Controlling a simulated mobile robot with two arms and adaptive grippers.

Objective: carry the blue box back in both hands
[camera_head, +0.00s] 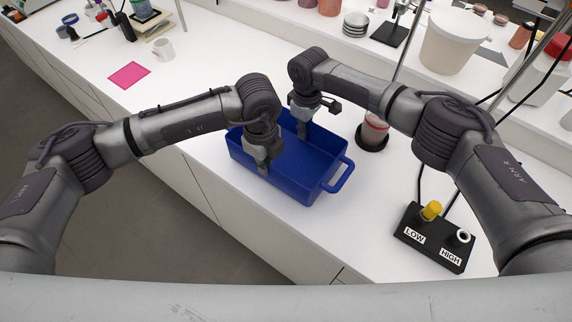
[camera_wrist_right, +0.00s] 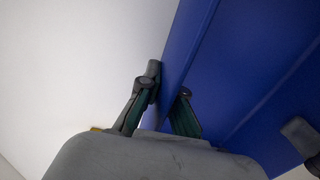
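The blue box (camera_head: 318,160) is an open bin with a loop handle at its right end, at the front edge of the white counter. I cannot tell whether its base touches the counter. My right gripper (camera_head: 303,125) is at the far long wall. In the right wrist view my right gripper (camera_wrist_right: 169,82) has one finger on each side of the blue box's wall (camera_wrist_right: 190,40) and looks shut on it. My left gripper (camera_head: 263,165) is at the near long wall, a finger against the rim; its grip is mostly hidden. The box looks empty where its inside shows.
A jar with reddish contents (camera_head: 374,132) stands close behind the box on a dark round base. A black switch box (camera_head: 434,238) marked LOW and HIGH is at right. A pink sheet (camera_head: 129,75) and white mug (camera_head: 163,49) lie left. Counter between them is clear.

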